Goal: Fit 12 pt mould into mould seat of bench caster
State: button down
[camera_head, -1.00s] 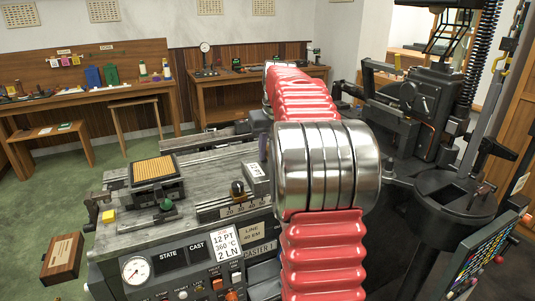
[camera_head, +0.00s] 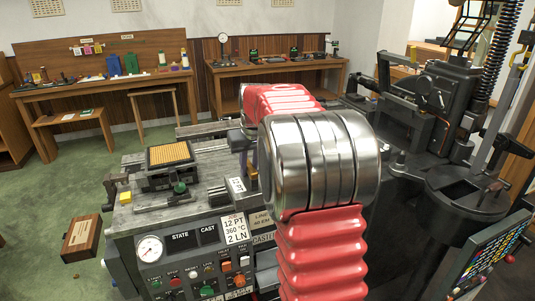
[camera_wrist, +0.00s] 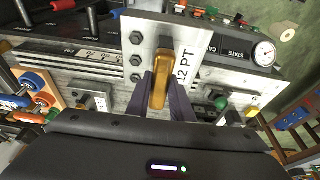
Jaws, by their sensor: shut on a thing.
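In the wrist view my gripper (camera_wrist: 162,88) is shut on the brass-coloured handle of the 12 pt mould (camera_wrist: 149,45), a pale grey metal block with dark bolts and a "12 PT" label. The mould is over the bench caster, whose gauge and STATE and CAST displays show at the upper right. In the head view the bench caster (camera_head: 160,214) stands at centre left.
A square tan-topped unit (camera_head: 170,153) sits on the caster's top at left. A dark machine with a round pot (camera_head: 466,190) stands close on the right. Benches (camera_head: 100,88) line the back wall. A wooden box (camera_head: 82,237) is left of the caster.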

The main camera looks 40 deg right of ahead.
jog(key=s+a+f+n, duration=0.1)
jog(key=a+f, duration=0.4)
jog(key=a, duration=0.4)
jog(key=s+a+f+n, duration=0.1)
jog(key=a+f, duration=0.5)
jog(key=a, duration=0.2)
jog(key=a+f+n+y, duration=0.1)
jog(key=a+f, duration=0.4)
jog(key=a, duration=0.4)
jog(key=shift+s+a+f, duration=0.2)
jog(key=shift+s+a, duration=0.15)
jog(key=shift+s, duration=0.05)
